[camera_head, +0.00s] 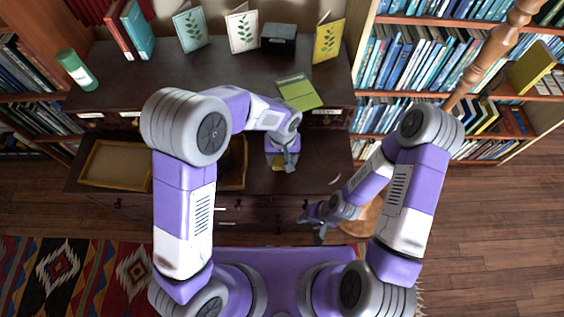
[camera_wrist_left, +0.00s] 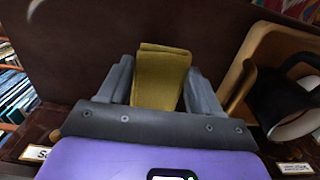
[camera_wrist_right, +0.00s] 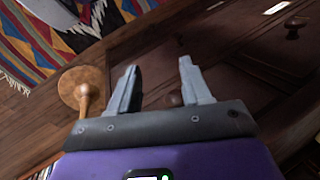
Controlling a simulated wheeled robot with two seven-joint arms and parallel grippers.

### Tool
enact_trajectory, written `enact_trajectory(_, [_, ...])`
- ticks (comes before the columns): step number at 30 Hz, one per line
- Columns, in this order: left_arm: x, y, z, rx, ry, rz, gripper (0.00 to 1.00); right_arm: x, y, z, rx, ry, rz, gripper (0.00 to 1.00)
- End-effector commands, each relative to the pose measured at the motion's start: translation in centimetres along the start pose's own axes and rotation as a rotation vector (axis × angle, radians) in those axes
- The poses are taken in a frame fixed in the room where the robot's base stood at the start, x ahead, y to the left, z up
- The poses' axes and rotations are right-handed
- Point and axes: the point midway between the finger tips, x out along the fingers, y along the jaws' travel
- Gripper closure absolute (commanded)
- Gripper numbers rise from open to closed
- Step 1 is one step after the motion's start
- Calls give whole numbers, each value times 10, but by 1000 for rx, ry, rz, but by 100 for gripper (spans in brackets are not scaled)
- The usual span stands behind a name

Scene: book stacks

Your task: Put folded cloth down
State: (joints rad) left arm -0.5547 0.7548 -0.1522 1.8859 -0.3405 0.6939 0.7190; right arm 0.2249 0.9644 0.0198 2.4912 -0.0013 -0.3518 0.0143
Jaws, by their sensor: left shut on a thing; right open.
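The folded cloth (camera_wrist_left: 162,82) is mustard yellow and sits between the fingers of my left gripper (camera_wrist_left: 160,70), which is shut on it. In the head view my left gripper (camera_head: 281,163) points down over the lower dark shelf of the cabinet, and only a sliver of yellow shows under it. I cannot tell whether the cloth touches the shelf. My right gripper (camera_wrist_right: 157,66) is open and empty. In the head view my right gripper (camera_head: 318,228) is in front of the cabinet, low and to the right.
The dark cabinet's lower shelf (camera_head: 318,165) is bare right of my left gripper. A wooden tray (camera_head: 118,163) lies at its left; another wooden tray (camera_wrist_left: 252,58) holds a dark object. A green booklet (camera_head: 297,91) lies on the upper top.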

Motion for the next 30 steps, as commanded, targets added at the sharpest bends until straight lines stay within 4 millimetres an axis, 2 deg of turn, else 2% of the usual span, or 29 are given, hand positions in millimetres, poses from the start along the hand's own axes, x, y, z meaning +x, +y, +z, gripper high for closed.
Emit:
enact_trajectory(1, [9,0,0,0,-1,-1,74,3,1,0,0,0,0,52])
enact_trajectory(7, [23,0,0,-1,0,0,74,7,2,0,0,0,0,52])
enact_trajectory(13, [51,0,0,-1,-1,-1,74,15,5,-1,0,1,0,52])
enact_trajectory(25, [56,0,-1,0,1,1,74,18,7,-1,0,1,0,52])
enact_trajectory(26, [54,0,-1,0,1,1,31,17,6,-1,0,1,0,52])
enact_trajectory(30, [54,0,-1,0,1,1,10,16,6,-1,0,1,0,52])
